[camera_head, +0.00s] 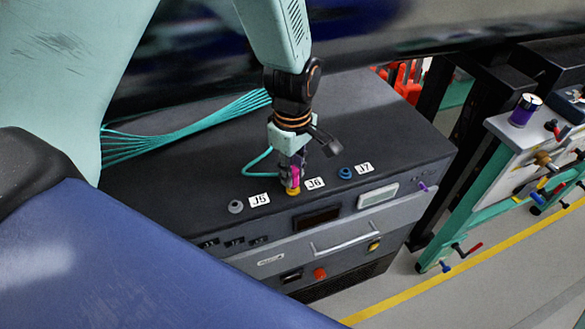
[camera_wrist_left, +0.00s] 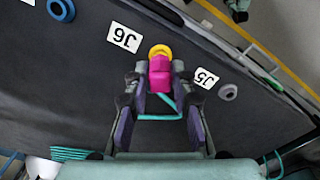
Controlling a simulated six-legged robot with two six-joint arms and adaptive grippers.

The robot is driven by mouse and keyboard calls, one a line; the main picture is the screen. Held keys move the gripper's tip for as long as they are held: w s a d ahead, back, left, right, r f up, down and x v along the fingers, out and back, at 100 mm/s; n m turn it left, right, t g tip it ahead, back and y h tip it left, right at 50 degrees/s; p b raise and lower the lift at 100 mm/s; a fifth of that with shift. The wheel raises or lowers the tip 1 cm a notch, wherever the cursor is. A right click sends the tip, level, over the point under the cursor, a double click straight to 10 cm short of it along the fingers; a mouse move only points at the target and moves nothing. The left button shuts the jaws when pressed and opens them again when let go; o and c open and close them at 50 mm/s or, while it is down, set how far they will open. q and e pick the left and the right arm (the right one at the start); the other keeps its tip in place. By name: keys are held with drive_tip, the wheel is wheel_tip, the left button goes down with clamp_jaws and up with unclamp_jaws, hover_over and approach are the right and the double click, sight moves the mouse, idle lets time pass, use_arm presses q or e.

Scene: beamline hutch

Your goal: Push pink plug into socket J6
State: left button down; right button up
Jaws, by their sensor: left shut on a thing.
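The pink plug (camera_head: 295,173) is between the fingers of my left gripper (camera_head: 292,180), which is shut on it above the dark top of the equipment box. In the left wrist view the plug (camera_wrist_left: 160,76) sits between both fingertips (camera_wrist_left: 160,82). The yellow ring of socket J6 (camera_head: 292,191) is directly under the plug, left of the J6 label (camera_head: 314,184). In the wrist view the plug's end overlaps the yellow ring (camera_wrist_left: 160,50). I cannot tell how deep the plug sits. A teal cable (camera_head: 256,160) runs from the plug. My right gripper is not in view.
Grey socket J5 (camera_head: 235,206) and blue socket J7 (camera_head: 345,173) flank J6 on the box top (camera_head: 210,165). A bundle of teal cables (camera_head: 190,127) lies behind. A bench with tools (camera_head: 530,150) stands at the right. The box front has a handle (camera_head: 345,238).

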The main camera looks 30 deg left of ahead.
use_arm(q)
drive_tip(key=shift+f, duration=0.5)
idle(0.4)
drive_tip(key=c, duration=1.1)
unclamp_jaws()
drive_tip(key=shift+o, duration=0.2)
wheel_tip(320, 180, up, 12)
